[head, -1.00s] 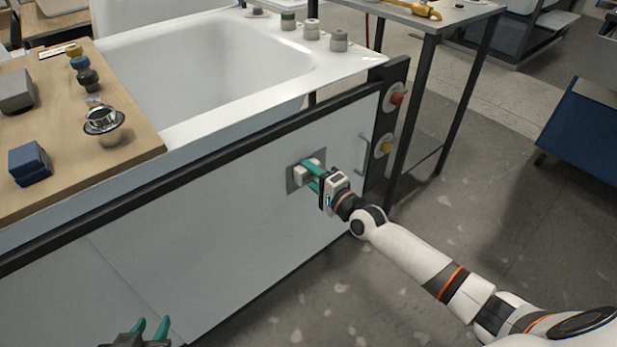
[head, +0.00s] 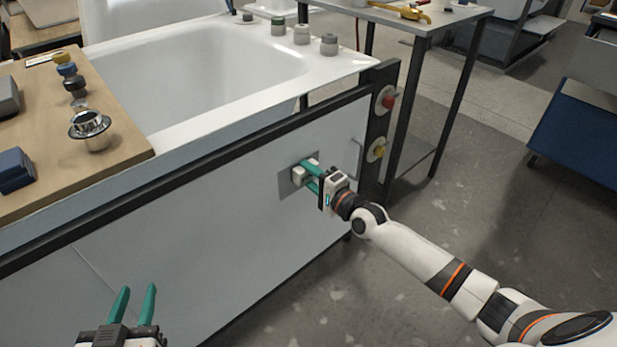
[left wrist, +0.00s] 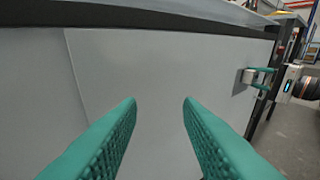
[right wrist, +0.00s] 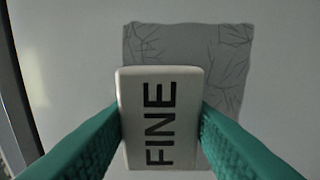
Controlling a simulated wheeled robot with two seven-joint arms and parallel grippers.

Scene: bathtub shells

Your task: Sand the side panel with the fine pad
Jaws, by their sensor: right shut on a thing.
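The side panel (head: 210,227) is the large pale face of the tub. A darker grey patch (head: 286,187) with fine crack-like lines is on it; the patch shows clearly in the right wrist view (right wrist: 225,60). My right gripper (head: 312,177) is shut on the white pad marked FINE (right wrist: 160,140), which is at the patch; I cannot tell whether it presses on the surface. The pad covers part of the patch. My left gripper (head: 137,300) is open and empty, in front of the panel's lower left; its fingers also show in the left wrist view (left wrist: 160,125).
A wooden board (head: 110,165) on the tub holds a metal drain fitting (head: 90,130), blue blocks (head: 14,170) and small knobs. Several capped pieces stand on the tub rim (head: 345,65).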

